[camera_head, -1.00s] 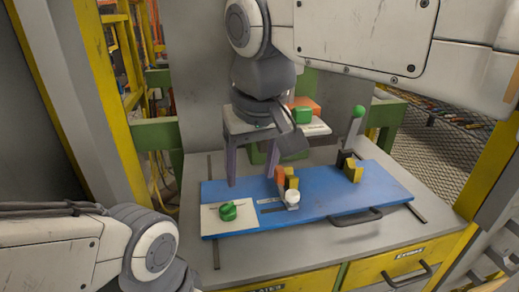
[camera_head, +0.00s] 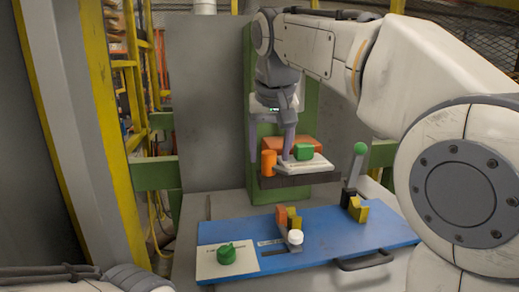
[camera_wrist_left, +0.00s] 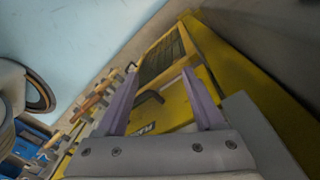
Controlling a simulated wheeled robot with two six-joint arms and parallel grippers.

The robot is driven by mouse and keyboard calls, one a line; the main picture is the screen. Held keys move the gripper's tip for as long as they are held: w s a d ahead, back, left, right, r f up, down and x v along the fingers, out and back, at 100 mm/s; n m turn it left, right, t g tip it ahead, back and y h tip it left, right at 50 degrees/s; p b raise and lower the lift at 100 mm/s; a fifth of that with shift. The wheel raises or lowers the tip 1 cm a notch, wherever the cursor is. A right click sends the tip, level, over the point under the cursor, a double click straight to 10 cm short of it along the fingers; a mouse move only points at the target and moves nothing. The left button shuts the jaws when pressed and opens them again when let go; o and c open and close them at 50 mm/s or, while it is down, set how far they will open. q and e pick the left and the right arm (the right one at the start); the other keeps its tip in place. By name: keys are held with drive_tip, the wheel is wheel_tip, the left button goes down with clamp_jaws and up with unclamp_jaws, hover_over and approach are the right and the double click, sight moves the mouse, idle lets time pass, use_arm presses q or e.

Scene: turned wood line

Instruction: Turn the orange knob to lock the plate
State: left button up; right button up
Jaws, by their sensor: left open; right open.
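The orange knob (camera_head: 268,163) is an upright cylinder at the left front of a raised dark ledge. A pale plate (camera_head: 306,165) lies on that ledge, with a green block (camera_head: 304,152) on it. My right gripper (camera_head: 270,151) is open and points down, its fingers close above the orange knob; I cannot tell whether they touch it. The right finger hides part of what lies behind. My left gripper (camera_wrist_left: 158,86) is open and empty in the left wrist view; only part of its arm shows in the head view.
An orange block (camera_head: 318,142) sits behind the plate. My right arm fills the right side.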

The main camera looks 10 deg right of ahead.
drive_tip(key=shift+w+d, duration=0.1)
drive_tip(key=shift+w, duration=0.45)
drive_tip(key=shift+w+f, duration=0.1)
drive_tip(key=shift+f, duration=0.5)
clamp_jaws()
